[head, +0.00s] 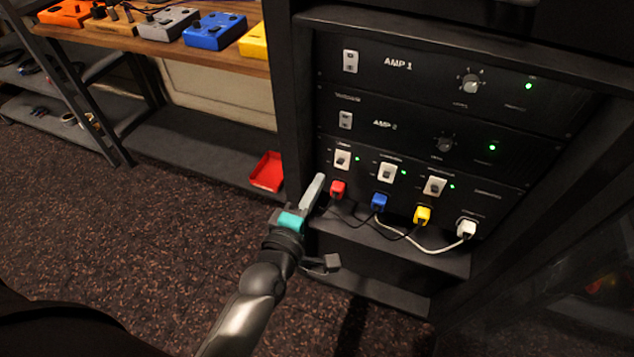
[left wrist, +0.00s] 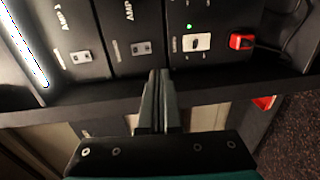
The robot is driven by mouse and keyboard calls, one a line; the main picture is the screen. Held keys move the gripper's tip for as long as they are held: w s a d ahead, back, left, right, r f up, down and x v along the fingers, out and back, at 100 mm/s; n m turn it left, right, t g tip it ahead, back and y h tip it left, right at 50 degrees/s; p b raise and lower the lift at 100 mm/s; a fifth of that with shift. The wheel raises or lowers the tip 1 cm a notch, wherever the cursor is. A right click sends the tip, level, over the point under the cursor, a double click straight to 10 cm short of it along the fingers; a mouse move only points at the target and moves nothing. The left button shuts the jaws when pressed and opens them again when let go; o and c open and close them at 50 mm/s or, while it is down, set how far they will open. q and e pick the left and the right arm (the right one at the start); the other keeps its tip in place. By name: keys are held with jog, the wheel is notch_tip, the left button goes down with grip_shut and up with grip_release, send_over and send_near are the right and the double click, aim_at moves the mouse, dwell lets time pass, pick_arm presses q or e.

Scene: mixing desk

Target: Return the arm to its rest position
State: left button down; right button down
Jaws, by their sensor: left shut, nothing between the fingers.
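My left arm comes in from the bottom of the head view. Its gripper (head: 317,184) is near the left edge of the rack, beside the red plug (head: 338,190). In the left wrist view the two fingers (left wrist: 159,75) are together with nothing between them, in front of the rack's side edge. The red plug also shows in the left wrist view (left wrist: 242,41), to the right of the fingertips and apart from them. My right gripper is in neither view.
The rack holds AMP 1 (head: 430,75), a second amp (head: 420,128) and a panel with white switches (head: 387,172). Blue (head: 379,201), yellow (head: 422,215) and white (head: 466,229) plugs trail cables. A red tray (head: 267,171) lies on the low shelf. Carpet (head: 130,230) is clear at left.

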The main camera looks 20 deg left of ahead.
pick_arm(q)
jog(key=s+d+f+m+g+h, duration=0.1)
jog(key=s+f+m+g, duration=0.35)
jog(key=f, duration=0.85)
jog(key=s+f+m+g, duration=0.3)
jog(key=s+f+m, duration=0.25)
jog(key=f, duration=0.65)
jog(key=s+a+f+m+g, duration=0.2)
jog(key=s+f, duration=0.3)
jog(key=s, duration=0.3)
jog(key=s+a+f+m+g+y, duration=0.1)
jog(key=s+a+f+m+g, duration=0.2)
jog(key=s, duration=0.5)
jog(key=s+a+f+m+g, duration=0.2)
jog(key=s+f+m+g, duration=0.1)
jog(key=s+f+m, duration=0.2)
jog(key=s+f, duration=0.2)
jog(key=s, duration=0.1)
jog(key=shift+s+a+f+y, duration=0.25)
jog(key=shift+s+f+y, duration=0.1)
jog(key=shift+y, duration=0.05)
